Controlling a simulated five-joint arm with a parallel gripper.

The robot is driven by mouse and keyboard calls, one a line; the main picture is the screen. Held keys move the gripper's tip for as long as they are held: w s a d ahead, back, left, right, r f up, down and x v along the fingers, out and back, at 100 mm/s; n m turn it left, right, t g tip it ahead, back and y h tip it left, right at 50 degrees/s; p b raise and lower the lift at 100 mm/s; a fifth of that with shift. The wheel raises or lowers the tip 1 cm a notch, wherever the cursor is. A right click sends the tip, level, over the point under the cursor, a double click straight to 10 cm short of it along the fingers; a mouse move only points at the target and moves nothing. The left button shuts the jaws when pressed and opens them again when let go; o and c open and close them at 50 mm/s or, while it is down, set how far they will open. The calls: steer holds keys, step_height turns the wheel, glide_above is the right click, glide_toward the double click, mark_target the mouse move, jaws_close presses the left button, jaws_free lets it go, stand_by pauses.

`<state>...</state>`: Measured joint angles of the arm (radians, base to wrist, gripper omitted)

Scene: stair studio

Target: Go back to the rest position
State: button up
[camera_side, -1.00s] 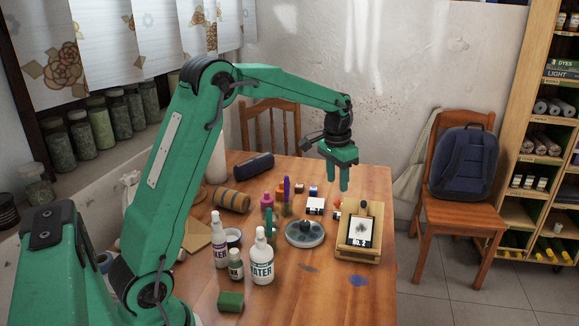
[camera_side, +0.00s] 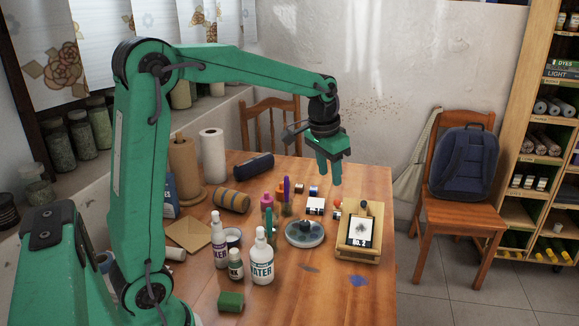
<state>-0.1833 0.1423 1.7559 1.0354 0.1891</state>
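My gripper (camera_side: 329,178) hangs pointing down above the back right part of the wooden table (camera_side: 375,185). Its green fingers look close together, and I see nothing between them; whether they are fully shut is too small to tell. The fingertips are in the air, in front of the small blocks in the picture. My upper arm stands nearly upright and my forearm reaches out to the right.
A chair with a backpack (camera_side: 464,165) stands right. The table's front right is mostly clear.

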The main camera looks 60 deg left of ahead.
steer(key=s+d+t, duration=0.1)
steer(key=s+d, duration=0.3)
steer(key=s, duration=0.7)
steer(key=s+d+t, duration=0.2)
steer(key=s+d, duration=0.2)
steer(key=s, duration=0.6)
steer(key=shift+s+r, duration=0.25)
steer(key=shift+s, duration=0.15)
steer(key=shift+d, duration=0.1)
steer(key=shift+c, duration=0.2)
